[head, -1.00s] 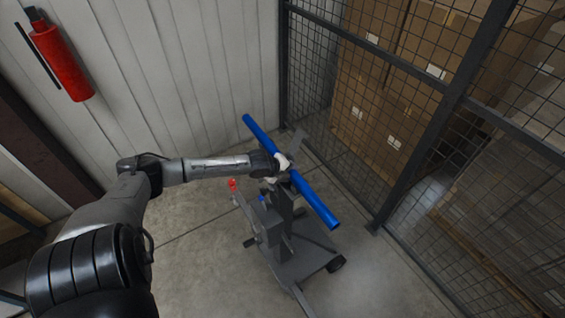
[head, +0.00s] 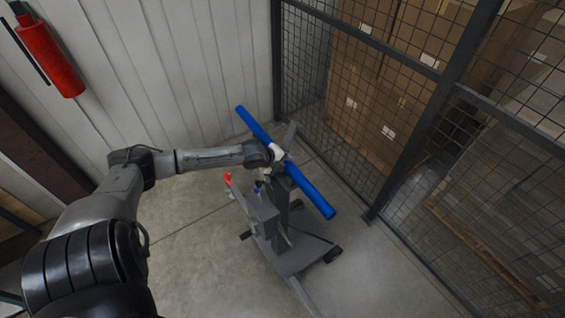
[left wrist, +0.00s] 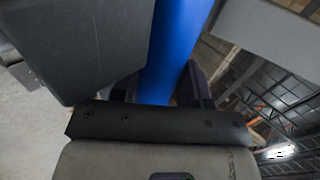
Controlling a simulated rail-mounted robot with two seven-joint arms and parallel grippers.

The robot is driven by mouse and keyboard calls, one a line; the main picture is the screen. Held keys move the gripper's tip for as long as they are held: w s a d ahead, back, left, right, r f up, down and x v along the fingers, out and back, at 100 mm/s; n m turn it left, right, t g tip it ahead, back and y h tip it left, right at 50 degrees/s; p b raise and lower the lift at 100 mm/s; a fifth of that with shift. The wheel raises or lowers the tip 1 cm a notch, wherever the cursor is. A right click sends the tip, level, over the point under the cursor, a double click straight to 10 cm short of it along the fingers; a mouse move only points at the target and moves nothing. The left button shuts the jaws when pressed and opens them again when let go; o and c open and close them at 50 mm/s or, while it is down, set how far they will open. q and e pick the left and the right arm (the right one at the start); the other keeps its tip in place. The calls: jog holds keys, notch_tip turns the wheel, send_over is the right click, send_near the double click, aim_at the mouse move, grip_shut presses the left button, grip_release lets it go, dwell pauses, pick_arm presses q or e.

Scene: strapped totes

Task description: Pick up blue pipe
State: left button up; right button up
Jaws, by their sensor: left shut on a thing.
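The blue pipe (head: 310,190) is a long tube that slants from upper left to lower right in the head view. It lies over the top of a grey wheeled stand (head: 264,215); I cannot tell whether it touches the stand. My left gripper (head: 279,157) is shut on the pipe near its middle. In the left wrist view the blue pipe (left wrist: 180,45) runs between the dark fingers of the left gripper (left wrist: 160,92). My right gripper is not in view.
A wire mesh fence (head: 410,75) with stacked cardboard boxes (head: 395,95) behind it stands on the right. A white panelled wall (head: 170,70) is behind, with a red fire extinguisher (head: 48,55) on it. Open concrete floor (head: 195,245) lies left of the stand.

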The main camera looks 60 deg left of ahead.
pick_arm(q)
notch_tip(320, 180, up, 4)
jog(key=shift+s+d+f, duration=0.1)
jog(key=shift+f, duration=0.15)
jog(key=s+d+r+p, duration=0.2)
jog(key=s+d+r, duration=0.4)
jog(key=s, duration=0.3)
jog(key=shift+d+r, duration=0.3)
